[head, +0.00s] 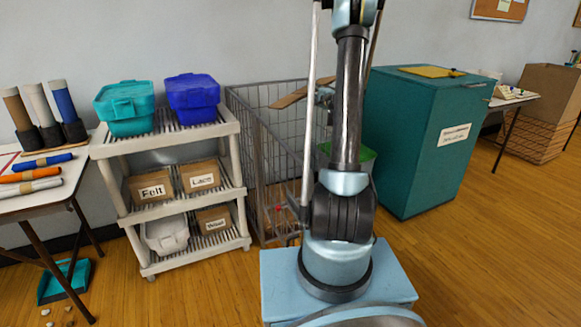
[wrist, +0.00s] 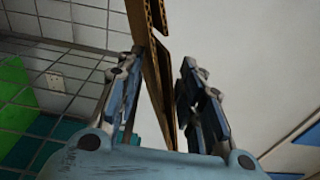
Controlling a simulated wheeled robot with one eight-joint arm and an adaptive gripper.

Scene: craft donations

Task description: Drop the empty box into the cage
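The cage (head: 262,150) is a grey wire-mesh cart against the wall, partly hidden behind my arm. Brown cardboard (head: 292,95), which looks like part of the empty box, shows tilted at the height of the cage's upper part. Most of the box is hidden. In the wrist view the cardboard (wrist: 158,75) is seen nearly edge-on and runs between the fingers of my gripper (wrist: 168,65). In the head view my gripper (head: 325,95) is mostly hidden behind my arm.
A white shelf (head: 190,135) with bins and labelled boxes stands left of the cage. A large teal bin (head: 415,140) stands to its right. A table (head: 30,190) with rolls is at far left. Floor is clear at front right.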

